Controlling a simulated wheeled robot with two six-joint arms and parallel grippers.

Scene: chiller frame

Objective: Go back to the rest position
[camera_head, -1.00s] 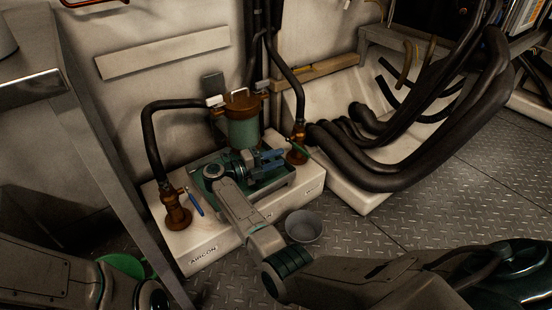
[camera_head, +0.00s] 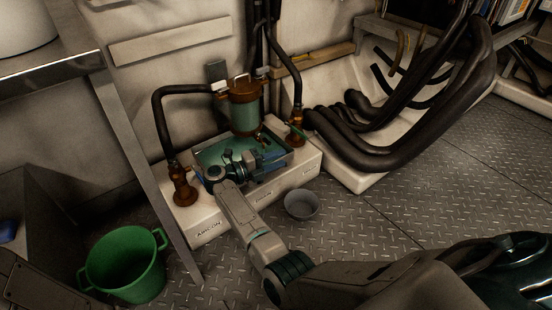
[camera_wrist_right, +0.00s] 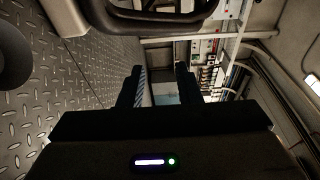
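My right gripper (camera_head: 268,160) is over the green tray area (camera_head: 215,152) on top of the white AIRCON unit (camera_head: 208,232), in front of the green and brown filter canister (camera_head: 246,112). In the right wrist view its two dark fingers (camera_wrist_right: 160,82) stand apart with nothing between them, so it is open and empty. My left arm (camera_head: 40,288) shows only as a link at the lower left corner. Its gripper is out of view.
A green bucket (camera_head: 128,268) stands at the lower left by a metal table leg (camera_head: 140,165). A small grey bowl (camera_head: 301,205) is on the floor by the unit. Thick black hoses (camera_head: 390,150) run at the right. The plated floor (camera_head: 440,200) is clear at the right.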

